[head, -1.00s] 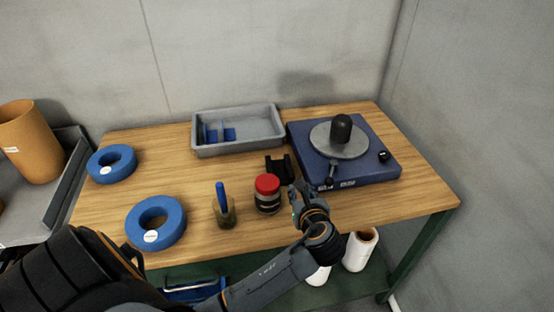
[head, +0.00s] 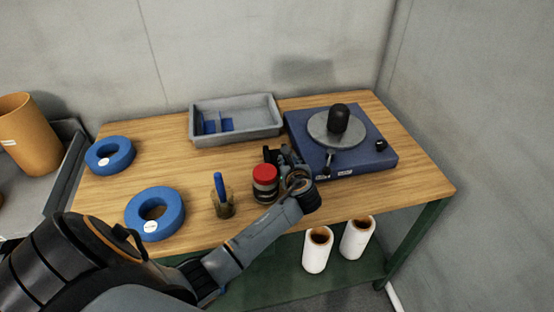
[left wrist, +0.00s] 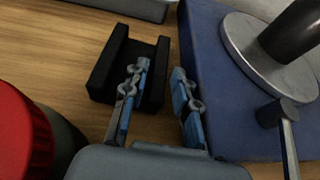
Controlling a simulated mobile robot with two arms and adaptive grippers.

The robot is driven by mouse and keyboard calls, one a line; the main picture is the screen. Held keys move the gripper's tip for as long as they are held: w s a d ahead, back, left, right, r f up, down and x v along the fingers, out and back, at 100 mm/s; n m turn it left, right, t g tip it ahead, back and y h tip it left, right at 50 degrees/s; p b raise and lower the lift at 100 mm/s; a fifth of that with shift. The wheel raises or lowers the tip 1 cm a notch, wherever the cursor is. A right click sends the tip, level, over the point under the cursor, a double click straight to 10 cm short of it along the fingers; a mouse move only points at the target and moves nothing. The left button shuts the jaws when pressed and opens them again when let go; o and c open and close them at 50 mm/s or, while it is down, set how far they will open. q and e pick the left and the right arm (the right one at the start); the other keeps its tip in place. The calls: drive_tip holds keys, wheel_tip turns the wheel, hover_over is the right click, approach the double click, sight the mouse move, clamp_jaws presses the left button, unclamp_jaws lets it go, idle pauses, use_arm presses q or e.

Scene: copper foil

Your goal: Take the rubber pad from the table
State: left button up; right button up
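A black channel-shaped block with two raised walls lies on the wooden table (head: 240,168); I cannot tell for certain that it is the rubber pad. The block (left wrist: 108,68) is left of the middle in the left wrist view. In the head view, my left gripper and the red-lidded jar largely hide it. My left gripper (head: 285,158) is open, its fingertips (left wrist: 160,72) apart in the left wrist view. The left finger overlaps the block's right part; the right finger is beside the blue machine. My right gripper is not in view.
The red-lidded jar (head: 265,178) stands close to my left gripper, with the blue machine (head: 368,160) on the other side. A brush in a glass (head: 222,203), two blue rings (head: 110,156) (head: 172,222) and a grey tray (head: 255,134) are also on the table.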

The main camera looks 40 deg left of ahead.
use_arm(q)
drive_tip(key=shift+w+a+f, duration=0.25)
drive_tip(key=shift+w+a, duration=0.05)
drive_tip(key=shift+a, duration=0.05)
drive_tip(key=shift+r, duration=0.1)
drive_tip(key=shift+d, duration=0.1)
clamp_jaws()
drive_tip(key=shift+r, duration=0.15)
